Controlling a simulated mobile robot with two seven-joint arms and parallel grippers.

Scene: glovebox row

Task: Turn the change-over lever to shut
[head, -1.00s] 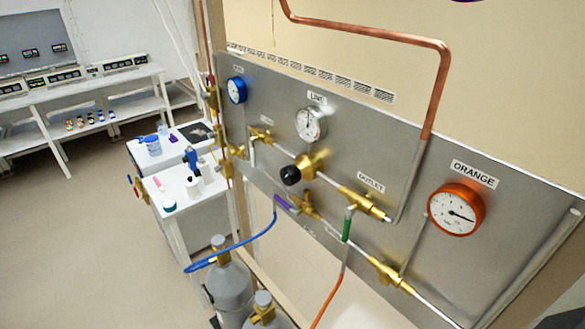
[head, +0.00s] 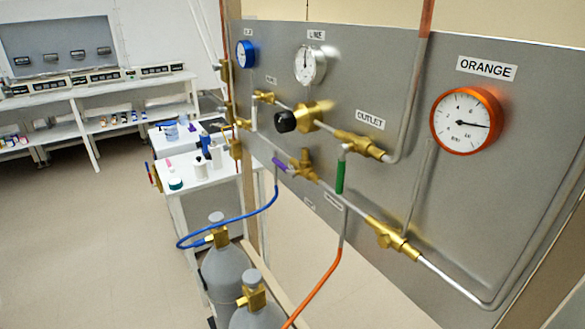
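A steel gas panel (head: 400,90) fills the right side of the head view. A lever with a purple grip (head: 281,164) sits on a brass valve (head: 304,165) at the panel's lower middle; its grip points left and slightly up. A lever with a green grip (head: 340,178) hangs straight down near the brass outlet valve (head: 360,145). The small labels below the purple lever are too small to read, so I cannot confirm which is the change-over lever. Neither of my grippers is in view.
A blue gauge (head: 246,54), a white-faced line gauge (head: 309,65) and an orange gauge (head: 466,121) sit on the panel. A black knob (head: 286,122) sticks out. Blue (head: 235,220) and orange (head: 318,287) hoses hang before it, above gas cylinders (head: 224,270). Floor at left is clear.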

